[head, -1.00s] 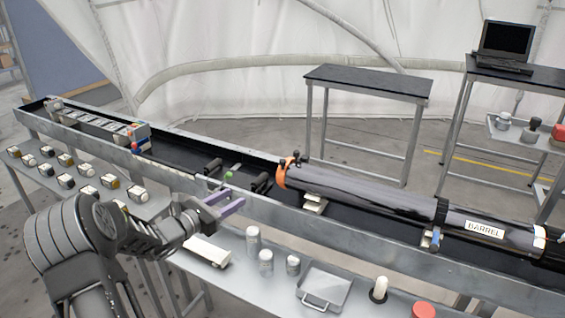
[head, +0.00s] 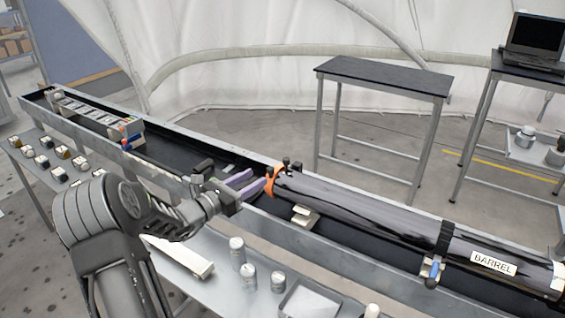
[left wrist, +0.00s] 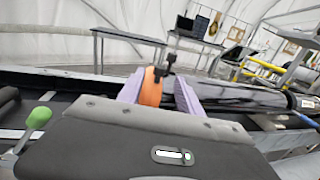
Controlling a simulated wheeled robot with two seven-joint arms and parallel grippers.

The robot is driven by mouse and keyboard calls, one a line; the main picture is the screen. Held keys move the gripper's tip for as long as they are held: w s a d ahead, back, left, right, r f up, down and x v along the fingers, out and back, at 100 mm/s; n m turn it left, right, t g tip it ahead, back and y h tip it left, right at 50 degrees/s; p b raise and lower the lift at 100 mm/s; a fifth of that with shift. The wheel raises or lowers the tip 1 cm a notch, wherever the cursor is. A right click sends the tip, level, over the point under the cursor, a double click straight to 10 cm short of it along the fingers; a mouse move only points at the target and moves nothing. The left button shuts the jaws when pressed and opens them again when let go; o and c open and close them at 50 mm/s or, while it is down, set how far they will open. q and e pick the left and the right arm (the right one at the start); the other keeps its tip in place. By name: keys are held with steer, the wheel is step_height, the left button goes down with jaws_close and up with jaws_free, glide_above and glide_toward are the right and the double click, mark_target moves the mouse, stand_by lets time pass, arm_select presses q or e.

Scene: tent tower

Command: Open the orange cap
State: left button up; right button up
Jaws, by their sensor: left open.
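The orange cap (head: 272,180) is a ring at the left end of the long dark barrel (head: 365,208), with dark knobs on it. The barrel lies along a black-lined trough. My left gripper (head: 249,184) is open, its purple fingers pointing at the cap from the left. In the left wrist view, the cap (left wrist: 151,88) shows between the two purple fingers, nearer the left one. I cannot tell whether either finger touches it. My right gripper is not in view.
The trough's metal edge (head: 340,262) runs between my arm and the barrel. A lower shelf holds several cans (head: 238,252) and a white block (head: 182,257). A black-topped table (head: 385,75) and a laptop (head: 535,40) stand behind.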

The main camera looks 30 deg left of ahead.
mark_target(268, 170)
arm_select(q)
steer(key=shift+s+r, duration=0.1)
steer(key=shift+s, duration=0.1)
steer(key=w, duration=0.2)
steer(key=w+p, duration=0.1)
steer(key=w, duration=0.1)
steer(key=w+d+p, duration=0.1)
steer(key=w, duration=0.2)
steer(key=shift+d, duration=0.1)
steer(key=shift+w, duration=0.45)
jaws_close()
stand_by(1.1)
